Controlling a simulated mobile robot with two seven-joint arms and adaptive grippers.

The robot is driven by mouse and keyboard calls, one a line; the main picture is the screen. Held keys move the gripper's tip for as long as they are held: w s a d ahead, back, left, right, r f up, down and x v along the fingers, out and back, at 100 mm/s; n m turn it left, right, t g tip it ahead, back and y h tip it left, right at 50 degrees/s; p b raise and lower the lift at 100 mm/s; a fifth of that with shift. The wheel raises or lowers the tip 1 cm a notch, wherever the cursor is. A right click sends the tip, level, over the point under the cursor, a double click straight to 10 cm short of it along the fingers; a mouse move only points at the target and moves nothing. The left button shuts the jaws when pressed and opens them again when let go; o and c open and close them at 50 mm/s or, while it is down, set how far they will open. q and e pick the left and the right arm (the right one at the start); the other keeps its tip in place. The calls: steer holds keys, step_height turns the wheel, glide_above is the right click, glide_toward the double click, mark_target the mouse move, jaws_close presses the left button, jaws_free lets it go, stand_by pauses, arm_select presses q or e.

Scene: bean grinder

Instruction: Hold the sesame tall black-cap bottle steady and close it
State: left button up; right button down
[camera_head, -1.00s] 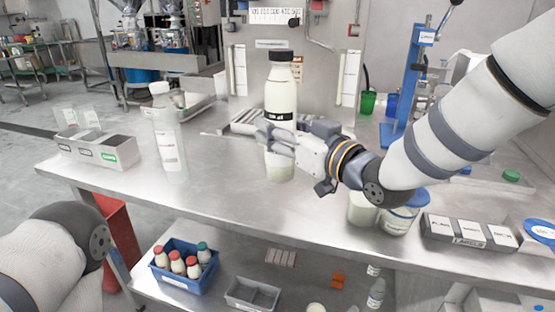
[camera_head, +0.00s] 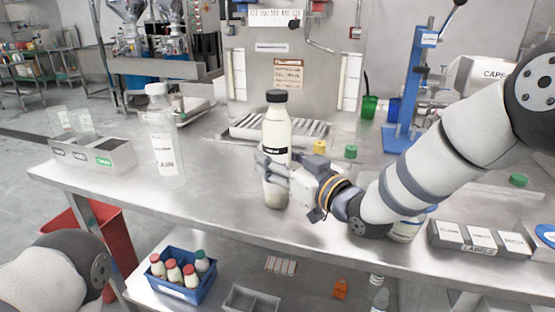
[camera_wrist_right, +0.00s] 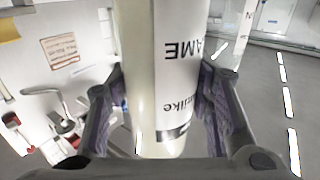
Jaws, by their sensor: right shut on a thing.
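The tall bottle (camera_head: 277,132) is cream-filled and upright, with a black cap (camera_head: 276,96) on its top. I cannot tell how tight the cap is. My right gripper (camera_head: 272,168) is shut around the lower half of the bottle. In the right wrist view the bottle (camera_wrist_right: 165,60) stands between both fingers, and its label shows "AME". I cannot tell whether its base touches the table or hangs just above it. My left gripper is out of view; only part of my left arm shows at the lower left.
A grey divided bin (camera_head: 95,155) is further left. Yellow (camera_head: 319,147) and green (camera_head: 350,152) caps show behind my right gripper. A label box (camera_head: 470,238) sits right. Blue press (camera_head: 405,110) stands behind.

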steer(key=shift+r, duration=0.2)
steer(key=c, duration=0.8)
jaws_free()
steer(key=shift+f, duration=0.2)
steer(key=shift+s+r, duration=0.1)
steer(key=shift+r, duration=0.1)
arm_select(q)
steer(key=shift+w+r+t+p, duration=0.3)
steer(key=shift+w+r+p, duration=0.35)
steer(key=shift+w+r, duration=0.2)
arm_select(e)
steer(key=v, duration=1.2)
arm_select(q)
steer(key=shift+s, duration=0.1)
arm_select(e)
steer(key=shift+f, duration=0.1)
